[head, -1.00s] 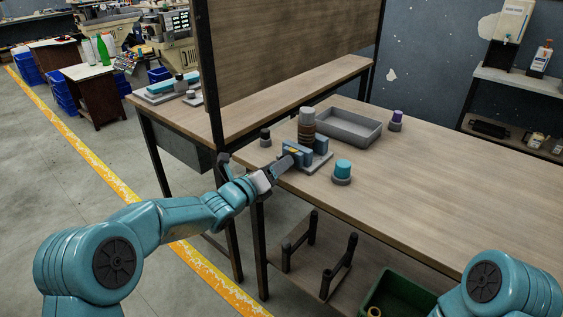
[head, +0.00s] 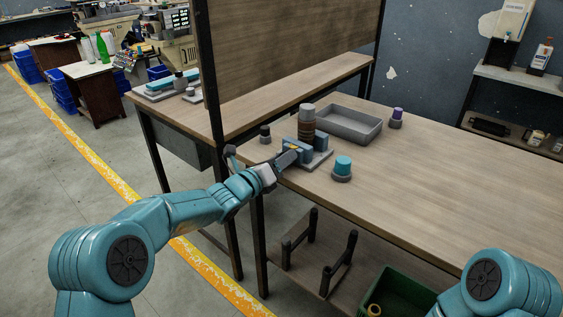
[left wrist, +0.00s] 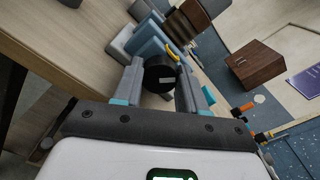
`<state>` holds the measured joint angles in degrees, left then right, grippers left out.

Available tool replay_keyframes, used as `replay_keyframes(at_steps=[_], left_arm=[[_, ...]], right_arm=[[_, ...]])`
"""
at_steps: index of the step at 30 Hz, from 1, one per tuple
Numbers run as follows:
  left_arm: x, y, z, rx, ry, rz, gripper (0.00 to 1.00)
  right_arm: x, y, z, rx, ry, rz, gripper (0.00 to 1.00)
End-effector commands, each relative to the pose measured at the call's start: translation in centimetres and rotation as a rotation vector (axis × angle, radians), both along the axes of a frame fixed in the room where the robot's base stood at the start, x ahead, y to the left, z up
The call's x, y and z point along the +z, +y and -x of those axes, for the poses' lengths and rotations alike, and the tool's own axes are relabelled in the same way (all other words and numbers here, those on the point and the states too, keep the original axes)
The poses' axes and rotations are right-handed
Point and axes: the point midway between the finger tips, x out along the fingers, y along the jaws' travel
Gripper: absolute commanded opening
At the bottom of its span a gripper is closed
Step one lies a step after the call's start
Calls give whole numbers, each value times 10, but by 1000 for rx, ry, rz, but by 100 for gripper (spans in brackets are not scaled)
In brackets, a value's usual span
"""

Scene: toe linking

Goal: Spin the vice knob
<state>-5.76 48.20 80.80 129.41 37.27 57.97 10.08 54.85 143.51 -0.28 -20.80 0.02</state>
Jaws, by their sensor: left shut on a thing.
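The vice (head: 318,158) is a blue-grey block on a light base plate near the table's left front edge. A brown cylinder with a grey top (head: 307,122) stands upright at it. The vice also shows in the left wrist view (left wrist: 143,42). The vice knob (left wrist: 159,72) is a black round piece facing my left wrist camera, between my left gripper's two grey fingers. My left gripper (head: 288,159) is shut on the knob and hides it in the head view. My right gripper is out of view.
On the wooden table (head: 450,190) a grey tray (head: 352,133) lies behind the vice. A cyan-capped piece (head: 343,166), a purple-capped piece (head: 397,115) and a small dark piece (head: 265,132) stand around it. A dark post (head: 213,80) and panel rise at the left. The table's right part is clear.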

Motion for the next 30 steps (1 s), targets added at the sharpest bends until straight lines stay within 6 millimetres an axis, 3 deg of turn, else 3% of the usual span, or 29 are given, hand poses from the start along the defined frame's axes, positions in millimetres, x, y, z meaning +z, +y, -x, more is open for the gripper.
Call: replay_keyframes(at_steps=[15,30], left_arm=[[-4,-1,1,0,-216,-289,11],[0,-2,1,-1,-331,-453,11]], right_arm=[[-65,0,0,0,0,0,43],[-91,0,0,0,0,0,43]])
